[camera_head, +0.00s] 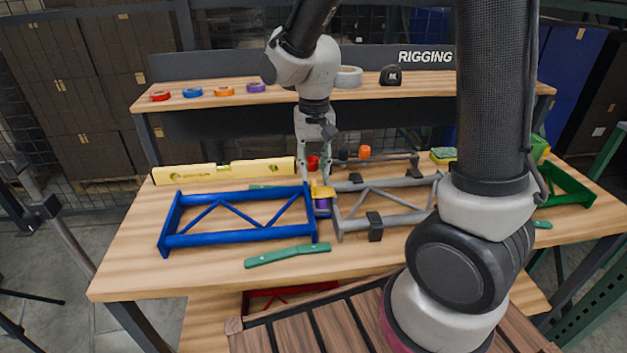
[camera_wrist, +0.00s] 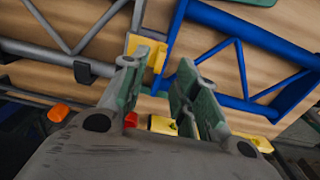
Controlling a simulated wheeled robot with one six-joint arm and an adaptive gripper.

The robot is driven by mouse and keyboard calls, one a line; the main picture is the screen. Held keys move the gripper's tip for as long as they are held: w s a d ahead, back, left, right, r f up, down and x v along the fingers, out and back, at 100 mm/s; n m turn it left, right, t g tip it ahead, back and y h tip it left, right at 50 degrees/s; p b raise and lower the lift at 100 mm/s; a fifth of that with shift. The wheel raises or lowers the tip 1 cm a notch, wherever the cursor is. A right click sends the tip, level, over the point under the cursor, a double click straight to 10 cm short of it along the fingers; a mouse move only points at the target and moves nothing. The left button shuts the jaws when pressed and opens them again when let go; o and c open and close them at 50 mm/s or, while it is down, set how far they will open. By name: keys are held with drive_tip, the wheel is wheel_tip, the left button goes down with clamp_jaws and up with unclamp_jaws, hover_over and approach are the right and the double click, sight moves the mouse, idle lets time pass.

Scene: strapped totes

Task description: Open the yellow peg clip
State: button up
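The yellow peg clip (camera_head: 321,191) sits at the gap between the blue truss frame (camera_head: 240,239) and the grey truss frame (camera_head: 385,221), with a purple piece (camera_head: 322,204) just below it. My gripper (camera_head: 316,178) points down just above and behind the clip, and its fingers are apart. In the wrist view the yellow clip (camera_wrist: 146,50) shows beyond the fingertips, partly hidden by the left finger. My gripper (camera_wrist: 168,68) is open there, with green-padded fingers and nothing held between them. Whether a finger touches the clip cannot be told.
A yellow level (camera_head: 225,171) lies behind the blue frame. A dark clamp (camera_head: 375,226) sits on the grey frame. The front left tabletop is clear.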

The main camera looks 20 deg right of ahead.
sight(314, 182)
drive_tip(key=shift+f, duration=2.3)
clamp_jaws()
